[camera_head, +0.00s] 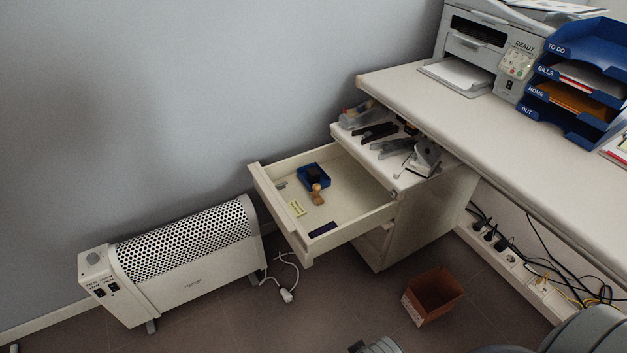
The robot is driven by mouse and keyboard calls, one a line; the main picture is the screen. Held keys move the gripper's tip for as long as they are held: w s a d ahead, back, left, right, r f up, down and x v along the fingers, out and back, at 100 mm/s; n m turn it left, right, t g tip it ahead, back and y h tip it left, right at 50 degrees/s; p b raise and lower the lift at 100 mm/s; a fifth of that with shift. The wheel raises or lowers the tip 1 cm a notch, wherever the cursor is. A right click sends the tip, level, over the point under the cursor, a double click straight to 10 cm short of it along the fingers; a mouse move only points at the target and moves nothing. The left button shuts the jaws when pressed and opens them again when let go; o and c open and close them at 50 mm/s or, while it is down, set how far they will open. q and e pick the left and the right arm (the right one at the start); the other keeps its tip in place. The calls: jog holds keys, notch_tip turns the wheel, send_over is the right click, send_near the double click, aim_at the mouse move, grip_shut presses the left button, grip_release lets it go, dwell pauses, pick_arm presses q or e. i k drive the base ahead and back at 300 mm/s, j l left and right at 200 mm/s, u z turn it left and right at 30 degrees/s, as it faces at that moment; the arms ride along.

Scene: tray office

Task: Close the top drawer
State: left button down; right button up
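The top drawer (349,228) of the white cabinet (428,220) is pulled far out to the left, under the desk's left end. Its front panel (279,216) faces the wall heater. Inside lie a blue box with a dark item (313,177), a wooden stamp (317,194), a yellow note (297,208) and a dark purple strip (322,229). The drawer front below it looks shut, though it is partly hidden. Neither gripper can be made out; only grey parts of my own body show along the bottom edge.
A white heater (190,265) stands close left of the drawer, its plug (287,295) on the floor. The cabinet top holds a stapler and hole punch (425,158). A brown bin (432,295) stands in front. The desk (450,105) carries a printer (487,50) and blue trays.

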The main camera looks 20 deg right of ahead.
aim_at(355, 199)
jog(key=i+j, duration=0.15)
jog(key=j, duration=0.25)
jog(key=i+j, duration=0.1)
jog(key=j, duration=0.35)
jog(key=i+j, duration=0.15)
jog(key=j, duration=0.25)
jog(key=i+j, duration=0.1)
jog(key=j, duration=0.3)
jog(key=i+j, duration=0.15)
jog(key=j, duration=0.3)
jog(key=k+u, duration=0.05)
